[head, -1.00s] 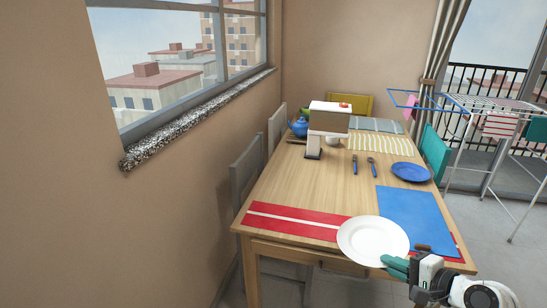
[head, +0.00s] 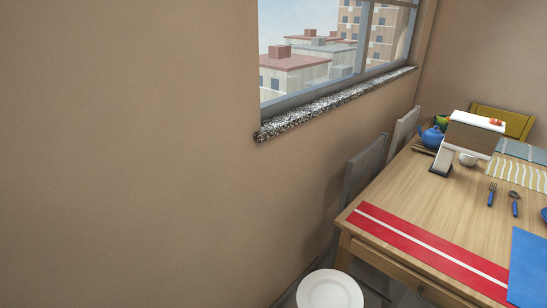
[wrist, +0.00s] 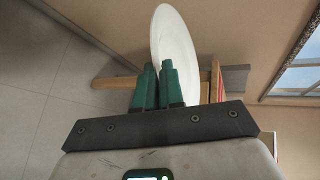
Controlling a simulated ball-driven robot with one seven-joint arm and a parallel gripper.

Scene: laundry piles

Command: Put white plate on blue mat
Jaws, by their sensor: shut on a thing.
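The white plate (head: 330,291) shows at the bottom edge of the head view, in front of the table's near left corner and partly cut off. In the wrist view the plate (wrist: 174,50) stands edge-on between the green fingers of my gripper (wrist: 157,82), which is shut on its rim. My gripper is outside the head view. The blue mat (head: 528,268) lies on the table at the right edge of the head view, partly cut off. The plate is well to its left, off the table.
The wooden table (head: 440,225) carries a red striped mat (head: 430,247), a fork (head: 492,194), a spoon (head: 514,203), a blue teapot (head: 432,137) and a napkin holder (head: 442,163). Grey chairs (head: 362,170) stand between table and wall. The wall fills the left.

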